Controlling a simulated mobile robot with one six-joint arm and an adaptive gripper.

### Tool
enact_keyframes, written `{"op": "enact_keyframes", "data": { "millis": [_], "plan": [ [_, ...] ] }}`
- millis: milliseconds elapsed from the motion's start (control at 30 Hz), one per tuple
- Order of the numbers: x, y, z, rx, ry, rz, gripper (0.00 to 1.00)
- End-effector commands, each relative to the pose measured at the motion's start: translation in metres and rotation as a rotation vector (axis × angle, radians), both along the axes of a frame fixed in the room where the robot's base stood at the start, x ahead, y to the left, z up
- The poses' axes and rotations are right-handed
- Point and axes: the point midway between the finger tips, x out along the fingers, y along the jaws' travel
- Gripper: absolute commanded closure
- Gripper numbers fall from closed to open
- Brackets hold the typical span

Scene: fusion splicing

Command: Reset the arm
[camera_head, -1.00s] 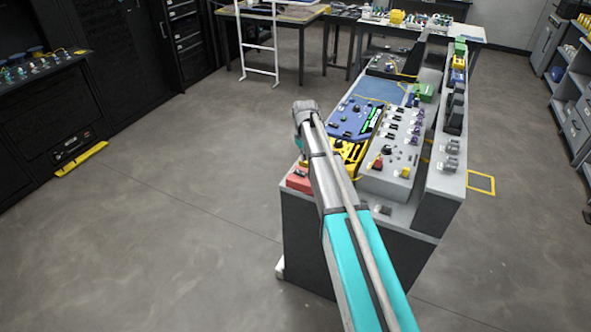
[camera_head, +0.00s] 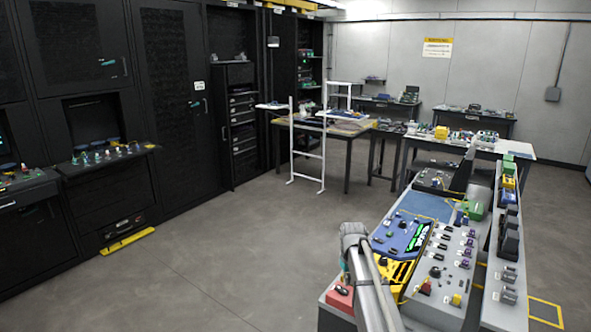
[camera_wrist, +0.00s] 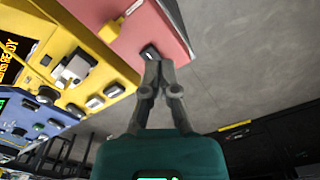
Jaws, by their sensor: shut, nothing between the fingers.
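My gripper (camera_wrist: 158,82) shows in the wrist view with its two grey fingers together and nothing between them. Its tips are in front of a red panel (camera_wrist: 150,22) with a small black switch; I cannot tell whether they touch it. In the head view my arm (camera_head: 366,275) reaches up from the bottom edge beside the workbench console (camera_head: 436,285). The fingers are hidden in that view.
A yellow panel (camera_wrist: 88,70) with switches lies left of the gripper in the wrist view. In the head view, a blue panel (camera_head: 402,234) is on the console. A white ladder-like frame (camera_head: 322,150) stands behind. The floor (camera_head: 210,265) at left is clear.

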Motion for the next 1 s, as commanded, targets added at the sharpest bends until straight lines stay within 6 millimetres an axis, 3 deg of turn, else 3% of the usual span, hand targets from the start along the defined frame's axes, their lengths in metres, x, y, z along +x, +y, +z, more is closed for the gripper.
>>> {"op": "enact_keyframes", "data": {
  "millis": [33,400,500,700,1000],
  "plan": [
    [-0.025,0.002,0.0,0.0,0.0,-0.021,1.0],
    [-0.175,0.011,0.0,-0.001,0.001,-0.232,1.0],
    [-0.208,0.013,0.0,-0.001,0.001,-0.283,1.0],
    [-0.246,0.015,0.0,-0.001,0.0,-0.347,1.0],
    [-0.251,0.015,0.0,-0.001,0.001,-0.362,1.0]
  ]
}}
